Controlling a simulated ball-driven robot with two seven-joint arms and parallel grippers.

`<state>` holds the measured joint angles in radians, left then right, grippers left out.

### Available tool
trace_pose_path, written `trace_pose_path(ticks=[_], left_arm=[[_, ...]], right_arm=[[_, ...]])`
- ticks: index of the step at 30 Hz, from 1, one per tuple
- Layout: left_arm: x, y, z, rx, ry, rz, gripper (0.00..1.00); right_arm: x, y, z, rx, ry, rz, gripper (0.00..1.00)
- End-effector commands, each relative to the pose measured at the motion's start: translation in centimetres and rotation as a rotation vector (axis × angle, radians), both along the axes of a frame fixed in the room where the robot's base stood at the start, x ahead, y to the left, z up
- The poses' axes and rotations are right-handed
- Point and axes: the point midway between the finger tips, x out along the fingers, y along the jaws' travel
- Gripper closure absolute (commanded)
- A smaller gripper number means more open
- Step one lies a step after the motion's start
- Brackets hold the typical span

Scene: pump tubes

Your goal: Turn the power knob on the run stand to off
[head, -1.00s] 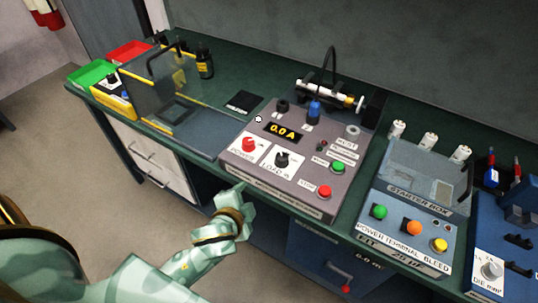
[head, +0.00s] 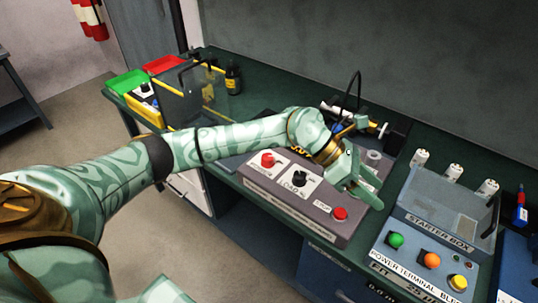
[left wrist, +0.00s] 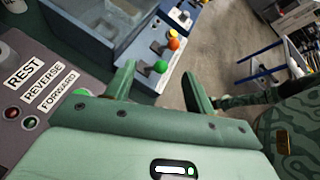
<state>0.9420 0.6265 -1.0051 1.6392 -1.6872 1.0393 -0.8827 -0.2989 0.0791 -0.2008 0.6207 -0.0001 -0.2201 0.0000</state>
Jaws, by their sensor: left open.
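The run stand (head: 300,215) is a grey box on the green bench. Its red power knob (head: 268,159) sits on a white plate at the front left of the panel. The knob's exact setting is too small to tell. My left arm reaches across the back of the panel and hides its display. My left gripper (head: 372,190) is open and empty over the stand's right end, to the right of the power knob. In the left wrist view its two fingers (left wrist: 160,68) are apart, and the power knob is out of frame. My right gripper is not in view.
A black load knob (head: 299,177) and a red stop button (head: 340,213) share the panel. A starter box (head: 430,235) with coloured buttons stands to the right. A clear guard box (head: 190,95) and coloured bins stand at the back left.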

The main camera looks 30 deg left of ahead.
Motion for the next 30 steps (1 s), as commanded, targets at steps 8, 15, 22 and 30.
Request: trace_pose_path(ticks=[8,15,22,30], left_arm=[[5.4,22.5,2.8,0.861,0.078,0.022,0.46],[5.0,28.8,5.6,1.024,0.184,0.114,0.46],[4.9,28.7,1.2,1.024,0.191,0.110,0.46],[4.9,28.7,-5.8,1.022,0.191,0.111,0.46]], right_arm=[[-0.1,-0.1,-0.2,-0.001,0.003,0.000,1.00],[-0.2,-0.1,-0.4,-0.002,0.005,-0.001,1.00],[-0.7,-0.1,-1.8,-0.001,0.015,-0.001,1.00],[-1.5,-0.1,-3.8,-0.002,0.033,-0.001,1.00]])
